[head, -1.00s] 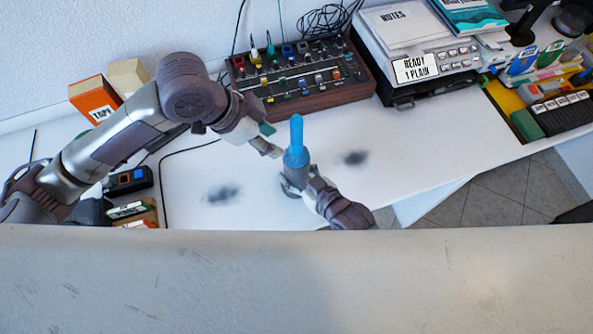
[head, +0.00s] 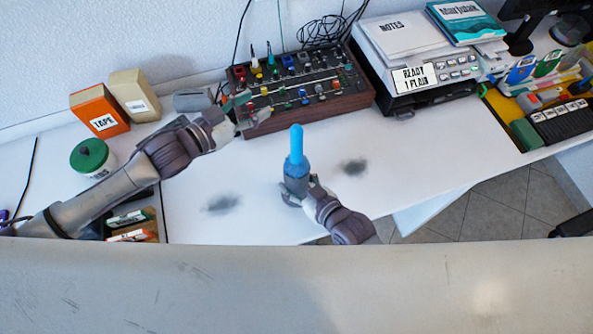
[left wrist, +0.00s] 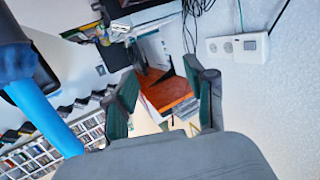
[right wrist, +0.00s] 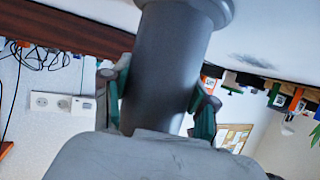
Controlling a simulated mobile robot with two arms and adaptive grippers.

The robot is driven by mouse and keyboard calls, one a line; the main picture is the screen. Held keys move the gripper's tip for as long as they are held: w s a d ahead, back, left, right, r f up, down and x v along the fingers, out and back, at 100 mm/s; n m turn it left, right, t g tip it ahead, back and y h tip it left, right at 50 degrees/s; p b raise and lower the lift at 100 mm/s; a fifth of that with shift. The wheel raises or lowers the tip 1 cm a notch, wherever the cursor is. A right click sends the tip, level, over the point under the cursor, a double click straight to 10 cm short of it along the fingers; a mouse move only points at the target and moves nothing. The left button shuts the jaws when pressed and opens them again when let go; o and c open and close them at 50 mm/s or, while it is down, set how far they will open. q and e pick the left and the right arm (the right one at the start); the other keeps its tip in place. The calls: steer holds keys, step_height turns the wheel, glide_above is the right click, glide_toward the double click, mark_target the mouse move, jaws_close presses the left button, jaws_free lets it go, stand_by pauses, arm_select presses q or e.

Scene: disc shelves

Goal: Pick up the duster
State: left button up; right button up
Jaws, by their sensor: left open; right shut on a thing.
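The duster (head: 296,163) has a bright blue upper part and a grey cylindrical handle, and stands nearly upright over the desk's front part. My right gripper (head: 300,192) is shut on its grey handle. In the right wrist view the handle (right wrist: 165,65) fills the space between the fingers (right wrist: 160,108). My left gripper (head: 252,108) is open and empty, up and left of the duster, in front of the mixer. In the left wrist view the blue part (left wrist: 45,118) shows at the left, outside the open fingers (left wrist: 160,90).
The mixer (head: 345,103) with coloured knobs stands at the back. A printer (head: 425,92) is to its right. Orange (head: 98,110) and tan (head: 135,95) boxes and a green-lidded jar (head: 92,158) are at left. The white desk (head: 430,150) has two dark smudges and clear room around them.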

mark_target(291, 160)
arm_select(q)
steer(key=s+a+f+m+g+h, duration=0.1)
steer(key=s+f+m+g+h, duration=0.15)
steer(key=s, duration=0.35)
steer(key=s+a+f+m+g+h, duration=0.1)
steer(key=s+f+m+g+h, duration=0.2)
steer(key=s, duration=0.4)
steer(key=shift+g+h, duration=0.25)
steer(key=shift+g, duration=0.4)
steer(key=x, duration=0.6)
steer(key=shift+s+d+r, duration=0.2)
steer(key=shift+d+r, duration=0.05)
steer(key=shift+d, duration=0.1)
steer(key=x, duration=0.5)
steer(key=shift+w+d+r, duration=0.1)
steer(key=shift+d+r, duration=0.05)
steer(key=shift+d, duration=0.15)
steer(key=shift+c, duration=0.2)
jaws_close()
